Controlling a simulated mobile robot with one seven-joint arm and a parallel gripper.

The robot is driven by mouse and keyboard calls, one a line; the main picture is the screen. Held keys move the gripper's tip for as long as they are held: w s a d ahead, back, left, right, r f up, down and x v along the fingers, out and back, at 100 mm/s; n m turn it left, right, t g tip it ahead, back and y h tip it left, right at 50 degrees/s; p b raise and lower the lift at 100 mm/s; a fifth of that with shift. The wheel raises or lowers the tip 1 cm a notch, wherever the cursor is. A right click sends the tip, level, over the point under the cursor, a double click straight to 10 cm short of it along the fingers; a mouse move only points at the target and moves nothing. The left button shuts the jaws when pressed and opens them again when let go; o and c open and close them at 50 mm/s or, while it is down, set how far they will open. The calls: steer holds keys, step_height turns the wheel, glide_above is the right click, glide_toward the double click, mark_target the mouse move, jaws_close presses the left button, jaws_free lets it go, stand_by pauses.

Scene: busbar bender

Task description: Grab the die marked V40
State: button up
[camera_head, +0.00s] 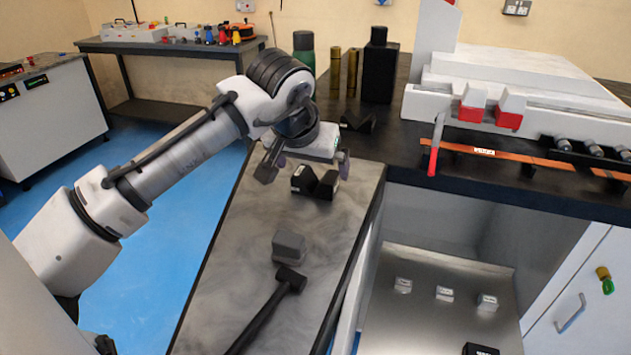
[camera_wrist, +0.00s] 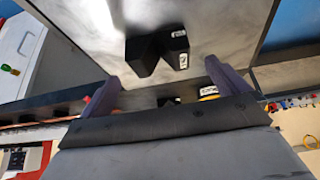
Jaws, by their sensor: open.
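A black V-notched die (camera_head: 316,183) lies on the grey worktop below my gripper (camera_head: 304,167). In the wrist view this die (camera_wrist: 157,50) shows small white labels, too small to read, so I cannot tell if it is V40. My gripper (camera_wrist: 163,82) is open and empty, its two fingers apart, with the die beyond the fingertips and not between them. A second black V-shaped die (camera_head: 358,123) lies farther back on the dark bench, partly hidden by my wrist. A black block with a white label (camera_head: 480,349) is cut off at the bottom edge.
A grey block (camera_head: 288,246) and a black hammer (camera_head: 268,308) lie on the near worktop. A tall black bottle-shaped object (camera_head: 380,66) and brass cylinders (camera_head: 351,72) stand behind. The white bender (camera_head: 500,80) is at right. Several small metal blocks (camera_head: 444,294) lie in the lower tray.

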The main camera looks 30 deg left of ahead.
mark_target(318, 182)
steer(key=shift+p+x, duration=0.5)
steer(key=shift+x, duration=2.2)
steer(key=shift+r, duration=0.1)
steer(key=c, duration=1.8)
steer(key=shift+r, duration=0.1)
steer(key=shift+c, duration=0.2)
